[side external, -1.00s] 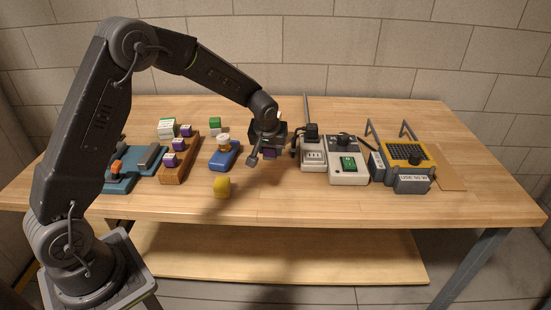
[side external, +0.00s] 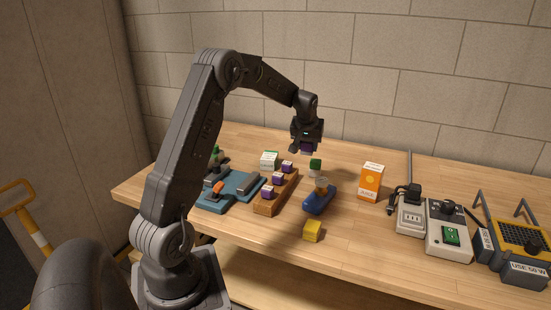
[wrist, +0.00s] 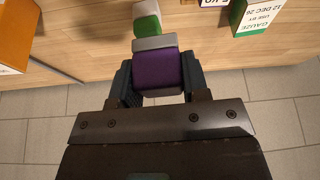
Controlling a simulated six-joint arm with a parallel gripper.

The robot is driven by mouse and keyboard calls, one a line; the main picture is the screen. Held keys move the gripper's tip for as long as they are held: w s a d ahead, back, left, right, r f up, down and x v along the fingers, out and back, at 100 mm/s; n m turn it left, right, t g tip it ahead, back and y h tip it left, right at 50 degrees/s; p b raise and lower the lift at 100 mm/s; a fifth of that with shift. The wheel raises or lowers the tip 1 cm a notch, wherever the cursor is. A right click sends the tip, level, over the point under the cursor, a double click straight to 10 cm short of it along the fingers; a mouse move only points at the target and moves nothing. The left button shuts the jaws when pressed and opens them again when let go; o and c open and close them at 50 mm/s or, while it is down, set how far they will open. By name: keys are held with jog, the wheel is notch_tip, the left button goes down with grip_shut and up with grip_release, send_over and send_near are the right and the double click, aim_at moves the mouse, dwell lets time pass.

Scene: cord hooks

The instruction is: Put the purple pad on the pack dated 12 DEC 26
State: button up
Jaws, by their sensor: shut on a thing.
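My gripper (side external: 306,149) is shut on the purple pad (wrist: 158,70). The pad sits between the two fingers in the wrist view, with a grey strip along its far edge. It hangs in the air above the back of the table in the side view, where the purple pad (side external: 307,146) is partly hidden by the fingers. The white and green gauze pack (wrist: 262,16) reads "12 DEC 26" and "USE BY", at the top right of the wrist view. A white and green pack (side external: 269,160) stands behind the wooden rack in the side view, lower left of my gripper.
A wooden rack (side external: 265,208) holds several purple-and-white blocks. Nearby are a small green-and-white block (side external: 315,166), a blue stand (side external: 319,203), a yellow block (side external: 312,231) and an orange juice carton (side external: 370,182). Power units stand at right. A blue fixture (side external: 240,203) lies at left.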

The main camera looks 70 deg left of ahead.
aim_at(270, 153)
jog(key=s+a+n, duration=0.1)
jog(key=s+a, duration=0.1)
jog(key=a, duration=0.3)
jog(key=s+a+n+g, duration=0.1)
jog(key=s+a, duration=0.2)
jog(key=a, duration=0.3)
jog(key=s+a+n, duration=0.1)
jog(key=s+a, duration=0.1)
jog(key=a, duration=0.3)
jog(key=shift+y, duration=0.3)
jog(key=shift+a+f, duration=0.15)
jog(key=shift+f, duration=3.6)
jog(key=shift+f, duration=0.1)
jog(key=o, duration=0.9)
